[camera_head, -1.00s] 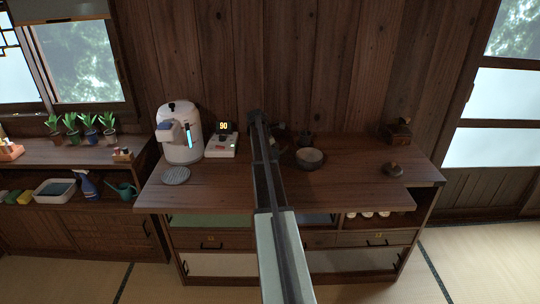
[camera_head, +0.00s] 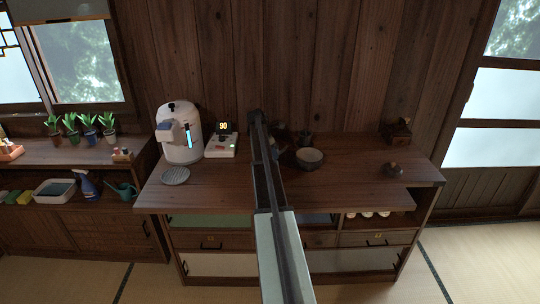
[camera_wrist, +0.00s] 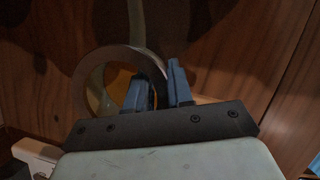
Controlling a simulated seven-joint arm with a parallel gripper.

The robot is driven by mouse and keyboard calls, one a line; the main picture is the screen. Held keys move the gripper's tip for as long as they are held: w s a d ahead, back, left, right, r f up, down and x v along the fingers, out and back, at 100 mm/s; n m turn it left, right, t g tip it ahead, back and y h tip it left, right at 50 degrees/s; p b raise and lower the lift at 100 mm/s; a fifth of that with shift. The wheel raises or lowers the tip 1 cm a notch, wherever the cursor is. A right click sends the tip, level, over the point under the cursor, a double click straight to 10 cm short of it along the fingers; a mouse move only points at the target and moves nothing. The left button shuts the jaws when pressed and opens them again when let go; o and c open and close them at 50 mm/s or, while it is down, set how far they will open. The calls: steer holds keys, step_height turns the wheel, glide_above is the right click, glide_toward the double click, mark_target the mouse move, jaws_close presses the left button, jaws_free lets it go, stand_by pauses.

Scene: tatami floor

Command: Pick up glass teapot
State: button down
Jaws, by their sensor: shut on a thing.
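The glass teapot (camera_wrist: 86,80) shows in the wrist view as a pale, see-through round rim with a curved pale strip rising above it. My gripper (camera_wrist: 160,78) has two blue fingers and is shut on the teapot at the right side of that rim. The exact part between the fingers is dark and hard to make out. In the head view my arm covers most of the gripper and the teapot, at the back middle of the wooden counter (camera_head: 225,190).
A white water dispenser (camera_head: 180,138) and a scale-like device reading 90 (camera_head: 221,146) stand left. A wooden box (camera_head: 397,133) is at right. The counter front is clear.

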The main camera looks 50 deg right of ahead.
steer(key=shift+r, duration=0.2)
steer(key=shift+r, duration=1.5)
steer(key=shift+w+a, duration=0.1)
steer(key=shift+a, duration=0.25)
steer(key=shift+w+a, duration=1.05)
steer(key=shift+a, duration=1.5)
steer(key=shift+w+a, duration=1.1)
steer(key=shift+a, duration=1.45)
steer(key=shift+w+a, duration=1.05)
steer(key=shift+a, duration=1.5)
steer(key=s+d+r, duration=0.1)
steer(key=s+d, duration=0.1)
steer(key=d, duration=0.2)
steer(key=s+d+r+m, duration=0.1)
steer(key=s+d+r, duration=0.1)
steer(key=s+d, duration=0.1)
steer(key=s+d+r+m, duration=0.1)
steer(key=s+d, duration=0.1)
steer(key=d, duration=0.3)
steer(key=shift+s+d+r+g, duration=0.25)
steer(key=shift+s+d+g, duration=0.1)
steer(key=shift+d+g, duration=0.05)
steer(key=s+d+r+m+g+y, duration=0.1)
steer(key=s+d+r+m, duration=0.3)
steer(key=s+d+r, duration=0.1)
steer(key=shift+s+d, duration=0.2)
steer(key=shift+s, duration=0.35)
steer(key=shift+f, duration=0.4)
